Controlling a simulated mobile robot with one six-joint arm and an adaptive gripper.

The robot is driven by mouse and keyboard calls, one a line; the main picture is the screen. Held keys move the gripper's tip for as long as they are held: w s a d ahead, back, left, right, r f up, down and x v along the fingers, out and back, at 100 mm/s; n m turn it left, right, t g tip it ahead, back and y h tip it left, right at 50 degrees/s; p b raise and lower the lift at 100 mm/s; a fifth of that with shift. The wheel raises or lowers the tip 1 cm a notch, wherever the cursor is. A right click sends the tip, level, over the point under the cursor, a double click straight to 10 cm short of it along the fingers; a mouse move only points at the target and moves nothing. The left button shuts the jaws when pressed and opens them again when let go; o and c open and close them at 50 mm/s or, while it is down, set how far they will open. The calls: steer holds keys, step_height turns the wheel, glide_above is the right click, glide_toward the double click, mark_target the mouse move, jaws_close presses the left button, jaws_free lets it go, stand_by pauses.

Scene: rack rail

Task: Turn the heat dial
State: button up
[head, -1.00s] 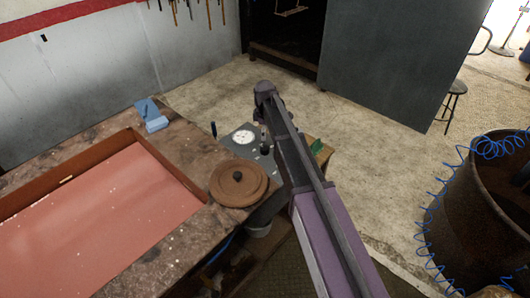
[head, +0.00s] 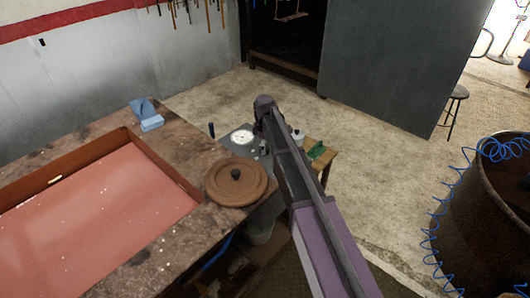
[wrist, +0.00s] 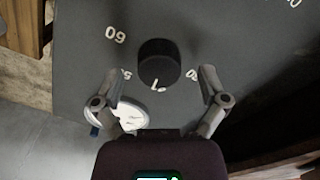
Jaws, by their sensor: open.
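The heat dial (wrist: 158,63) is a round black knob on a grey control panel (wrist: 225,40) with white numbers around it, seen in the wrist view. My gripper (wrist: 159,74) is open, with one finger to the left of the dial and one to the right. The fingers look apart from the dial, but their height above the panel is hard to judge. In the head view my arm covers most of the panel and hides the dial. A white round gauge (head: 242,137) shows left of my arm; it is partly behind the left finger in the wrist view (wrist: 128,116).
A workbench (head: 120,125) with a red-lined tray (head: 125,143) fills the left. A brown round lid (head: 236,196) and a blue object (head: 147,116) sit on it. A small green object (head: 316,150) is right of my arm. A rusty drum (head: 500,190) stands at right.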

steer(key=shift+f+b, duration=0.3)
steer(key=shift+f, duration=0.2)
steer(key=c, duration=1.2)
